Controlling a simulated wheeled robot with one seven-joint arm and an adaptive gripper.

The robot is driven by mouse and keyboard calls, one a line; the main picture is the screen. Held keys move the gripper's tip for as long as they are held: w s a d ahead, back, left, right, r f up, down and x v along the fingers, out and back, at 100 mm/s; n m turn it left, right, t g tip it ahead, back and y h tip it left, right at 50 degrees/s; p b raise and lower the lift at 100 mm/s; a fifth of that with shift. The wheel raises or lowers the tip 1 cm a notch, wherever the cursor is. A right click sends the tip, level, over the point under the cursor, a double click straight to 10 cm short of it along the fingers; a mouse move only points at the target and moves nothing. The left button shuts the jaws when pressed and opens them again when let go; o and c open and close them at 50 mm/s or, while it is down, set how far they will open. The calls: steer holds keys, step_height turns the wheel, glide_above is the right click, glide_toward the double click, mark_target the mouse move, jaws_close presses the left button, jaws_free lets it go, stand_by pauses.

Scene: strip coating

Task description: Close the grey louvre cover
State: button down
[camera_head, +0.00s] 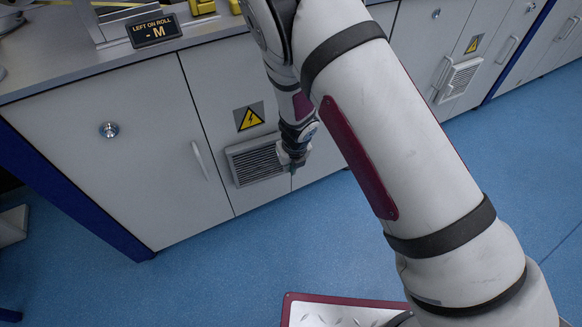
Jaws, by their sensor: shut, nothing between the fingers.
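The grey louvre cover (250,163) is on the lower front of the cabinet, below a yellow electrical warning sign (249,118). I cannot tell from this view whether the cover stands slightly ajar. My gripper (292,167) is shut and empty, pointing down at the cover's right end. It looks very close to the cover, but I cannot tell whether it touches.
A white cabinet door (120,150) with a round lock and handle is left of the cover. A second louvre (458,80) is farther right. The worktop (60,62) carries a sign (153,31) and yellow parts. Blue floor (200,275) in front is clear. My arm hides the centre right.

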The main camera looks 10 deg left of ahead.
steer(key=shift+w+a+n+p, duration=0.15)
steer(key=shift+w+n+p, duration=0.35)
steer(key=shift+w+p, duration=0.35)
